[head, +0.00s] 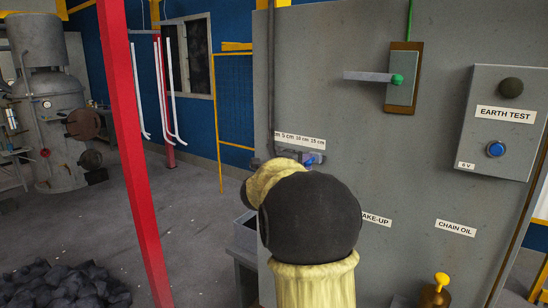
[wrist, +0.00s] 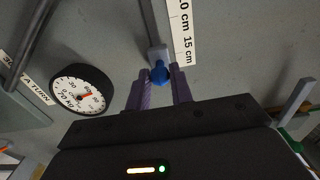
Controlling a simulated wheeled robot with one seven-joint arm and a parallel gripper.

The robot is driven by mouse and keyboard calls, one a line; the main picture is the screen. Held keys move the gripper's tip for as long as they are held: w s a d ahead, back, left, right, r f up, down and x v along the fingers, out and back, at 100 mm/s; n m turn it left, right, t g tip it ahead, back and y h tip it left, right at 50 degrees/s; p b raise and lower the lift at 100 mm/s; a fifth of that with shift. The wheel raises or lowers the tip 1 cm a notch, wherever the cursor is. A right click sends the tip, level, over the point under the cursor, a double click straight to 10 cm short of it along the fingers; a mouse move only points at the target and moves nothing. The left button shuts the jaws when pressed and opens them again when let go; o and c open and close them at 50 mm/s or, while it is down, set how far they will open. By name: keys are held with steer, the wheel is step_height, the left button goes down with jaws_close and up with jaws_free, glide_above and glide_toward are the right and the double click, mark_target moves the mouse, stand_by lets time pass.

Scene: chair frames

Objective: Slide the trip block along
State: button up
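The trip block (wrist: 155,52) is a small grey piece with a round blue knob (wrist: 160,74), on a rail on the grey panel, beside a white centimetre scale (wrist: 183,35). In the wrist view it sits near the 15 cm label. In the head view the blue knob (head: 308,162) shows below the scale's right end.
A round dial (wrist: 82,90) stands left of my fingers in the wrist view. On the panel are a lever switch (head: 400,78) and an earth test box (head: 503,120). A red post (head: 132,150) stands left, with open floor behind.

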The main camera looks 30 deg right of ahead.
steer(key=shift+w+a, duration=0.1)
steer(key=shift+w, duration=0.05)
steer(key=w+a+p, duration=0.3)
steer(key=w+a, duration=0.1)
steer(key=w, duration=0.5)
steer(key=shift+f, duration=0.2)
steer(key=o, duration=1)
steer(key=shift+a, duration=0.15)
steer(key=shift+d+r, duration=0.1)
steer(key=shift+d, duration=0.1)
steer(key=shift+s, duration=0.1)
steer(key=b+v, duration=0.7)
steer(key=v, duration=1)
steer(key=shift+a, duration=0.25)
